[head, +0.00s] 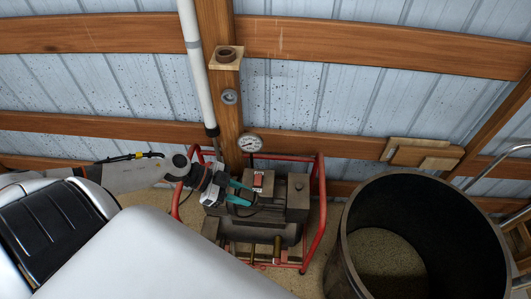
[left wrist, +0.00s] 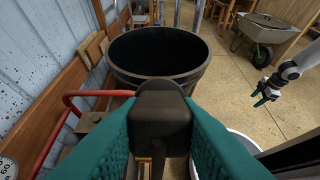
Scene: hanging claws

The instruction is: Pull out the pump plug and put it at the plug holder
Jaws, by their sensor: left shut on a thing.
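My left gripper (head: 243,193) reaches in from the left over the pump (head: 285,205), which sits in a red tube frame. Its teal fingers are shut on a dark, blocky plug (left wrist: 160,115), seen between them in the left wrist view. Whether the plug still touches the pump is hidden. A wooden block with a dark round ring (head: 226,56), which may be the plug holder, is fixed high on the wooden post. My right gripper (left wrist: 266,92) shows only in the left wrist view, at the right, with teal fingers apart and apparently empty.
A large black tub (head: 345,240) stands right of the pump. A white pipe (head: 196,65) runs down beside the post, near a pressure gauge (head: 249,142). Wooden blocks (head: 422,153) sit on the wall rail. A wheelbarrow (left wrist: 268,35) stands farther back on open floor.

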